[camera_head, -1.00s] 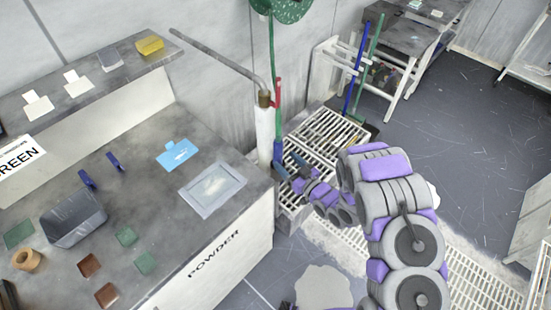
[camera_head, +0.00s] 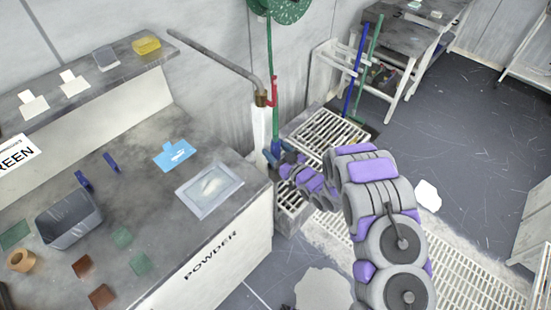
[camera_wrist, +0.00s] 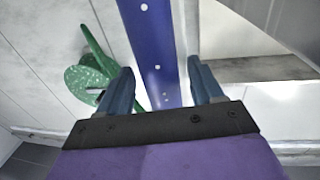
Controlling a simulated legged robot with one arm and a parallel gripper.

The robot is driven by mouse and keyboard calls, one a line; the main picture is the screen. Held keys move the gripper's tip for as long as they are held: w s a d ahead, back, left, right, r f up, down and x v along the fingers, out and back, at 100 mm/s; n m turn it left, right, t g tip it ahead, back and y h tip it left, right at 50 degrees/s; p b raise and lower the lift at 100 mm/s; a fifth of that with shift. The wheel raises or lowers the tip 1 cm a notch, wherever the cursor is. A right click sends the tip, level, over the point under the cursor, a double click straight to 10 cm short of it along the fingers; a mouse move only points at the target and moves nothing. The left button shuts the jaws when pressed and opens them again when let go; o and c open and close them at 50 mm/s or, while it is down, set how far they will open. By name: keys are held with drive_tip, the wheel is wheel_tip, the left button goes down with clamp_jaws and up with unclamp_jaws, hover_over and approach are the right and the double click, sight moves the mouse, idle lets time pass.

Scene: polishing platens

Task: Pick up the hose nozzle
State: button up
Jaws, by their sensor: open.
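The green hose (camera_head: 272,75) hangs from the reel beside the pipe. A small blue piece at its lower end, apparently the hose nozzle (camera_head: 276,146), hangs upright just above the grating. My gripper (camera_head: 284,158) is open right by it in the head view; whether they touch is unclear. In the wrist view, a long blue bar with white dots (camera_wrist: 150,45) runs from the top edge down between the open fingers of my gripper (camera_wrist: 161,68), with gaps on both sides. I cannot tell for sure whether this bar is the nozzle. Nothing is gripped.
The green reel (camera_head: 288,8) is on the wall and also shows in the wrist view (camera_wrist: 92,82). A bent pipe with a red handle (camera_head: 273,92) stands close beside the hose. The powder bench (camera_head: 150,215) is at left, a grating (camera_head: 325,128) beyond.

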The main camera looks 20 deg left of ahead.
drive_tip(key=shift+d, duration=0.1)
drive_tip(key=shift+c, duration=1.2)
drive_tip(key=shift+a, duration=0.25)
drive_tip(key=c, duration=0.9)
drive_tip(key=shift+r, duration=0.1)
drive_tip(key=shift+c, duration=0.2)
